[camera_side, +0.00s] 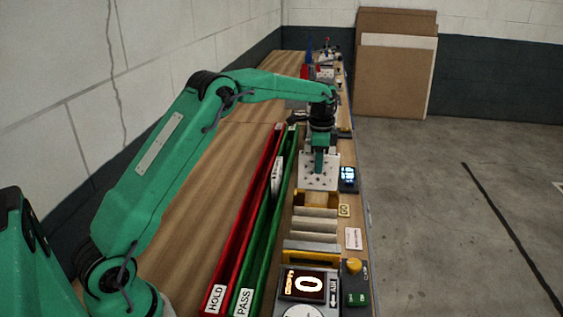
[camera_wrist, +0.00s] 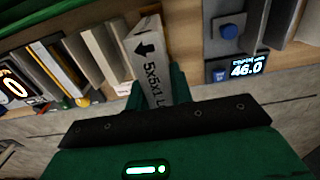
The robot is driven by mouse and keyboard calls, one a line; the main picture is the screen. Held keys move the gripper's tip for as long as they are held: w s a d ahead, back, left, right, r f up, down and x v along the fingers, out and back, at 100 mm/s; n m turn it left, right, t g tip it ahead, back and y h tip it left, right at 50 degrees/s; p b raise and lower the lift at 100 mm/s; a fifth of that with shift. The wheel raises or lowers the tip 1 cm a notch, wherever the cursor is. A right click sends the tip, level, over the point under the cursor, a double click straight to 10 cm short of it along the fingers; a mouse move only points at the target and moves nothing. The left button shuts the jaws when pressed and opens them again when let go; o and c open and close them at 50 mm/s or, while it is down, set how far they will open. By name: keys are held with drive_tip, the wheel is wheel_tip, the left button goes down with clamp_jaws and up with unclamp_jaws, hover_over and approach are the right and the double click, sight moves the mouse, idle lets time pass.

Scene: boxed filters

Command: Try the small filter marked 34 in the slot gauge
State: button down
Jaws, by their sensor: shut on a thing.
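My gripper (camera_side: 320,166) points down over a pale, dark-spotted plate (camera_side: 308,184) on the bench. In the wrist view my gripper (camera_wrist: 157,92) is shut on a pale boxed filter (camera_wrist: 150,60). The filter carries a black arrow and print that starts "5x5x1". No 34 can be read on it. Whether the filter touches the bench cannot be told. A yellow-ended fixture (camera_side: 312,256) with cream upright pieces (camera_side: 314,224) and a GO tag (camera_side: 344,210) stands nearer the side camera. It may be the slot gauge; I cannot be sure.
The red HOLD channel (camera_side: 238,235) and green PASS channel (camera_side: 262,226) run along the left; a white box (camera_side: 277,172) sits in them. A display reading 46.0 (camera_wrist: 248,68) is beside the gripper. A counter showing 0 (camera_side: 307,284) stands in front. Bare wood lies left of the channels.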

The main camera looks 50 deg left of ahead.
drive_tip(key=shift+f, duration=1.5)
idle(1.9)
drive_tip(key=shift+r, duration=0.1)
drive_tip(key=shift+r, duration=1.1)
drive_tip(key=shift+r, duration=0.35)
drive_tip(key=shift+r, duration=0.35)
drive_tip(key=shift+r, duration=0.3)
drive_tip(key=shift+r, duration=1.85)
drive_tip(key=shift+r, duration=0.1)
